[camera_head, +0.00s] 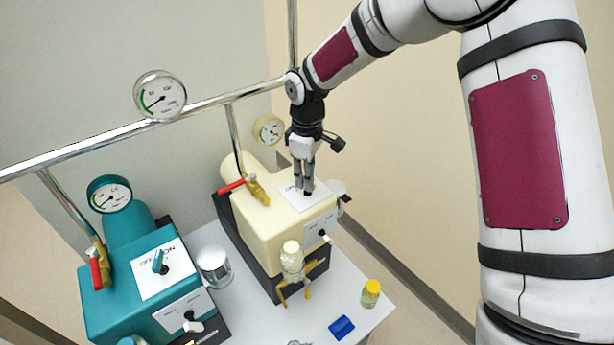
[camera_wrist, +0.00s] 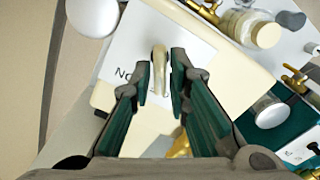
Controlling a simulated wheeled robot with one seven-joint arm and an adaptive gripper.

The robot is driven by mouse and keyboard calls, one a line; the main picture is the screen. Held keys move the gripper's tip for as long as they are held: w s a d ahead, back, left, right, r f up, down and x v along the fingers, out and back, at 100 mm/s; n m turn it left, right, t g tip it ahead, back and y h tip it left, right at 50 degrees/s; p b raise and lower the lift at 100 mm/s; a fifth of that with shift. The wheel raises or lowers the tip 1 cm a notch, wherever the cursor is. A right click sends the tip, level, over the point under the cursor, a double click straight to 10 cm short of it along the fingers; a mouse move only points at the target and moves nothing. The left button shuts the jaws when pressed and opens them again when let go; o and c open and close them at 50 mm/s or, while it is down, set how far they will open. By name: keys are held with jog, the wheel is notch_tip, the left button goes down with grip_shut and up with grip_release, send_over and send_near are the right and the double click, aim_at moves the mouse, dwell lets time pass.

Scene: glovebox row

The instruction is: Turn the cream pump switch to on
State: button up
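The cream pump (camera_head: 268,222) stands on the grey-white table, with a white label plate (camera_head: 295,196) on its top. My gripper (camera_head: 305,184) points down onto this plate and hides most of the switch in the head view. In the wrist view the cream switch lever (camera_wrist: 159,66) stands between the two fingertips of my gripper (camera_wrist: 160,82). The fingers are partly open, one on each side of the lever, with narrow gaps seeming to show. The plate (camera_wrist: 125,55) carries partly hidden lettering beside the lever.
A teal pump (camera_head: 130,300) with its own switch (camera_head: 160,263) stands at left. A metal rail with gauges (camera_head: 160,95) runs behind. A red-handled valve (camera_head: 240,186), metal cup (camera_head: 214,266), yellow-capped vial (camera_head: 371,293) and blue block (camera_head: 342,328) are nearby.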

grip_shut()
jog(key=shift+m, duration=0.4)
jog(key=shift+m+b, duration=0.65)
jog(key=shift+m, duration=1.75)
jog(key=o, duration=0.6)
grip_release()
jog(key=shift+r, duration=0.15)
notch_tip(320, 180, up, 12)
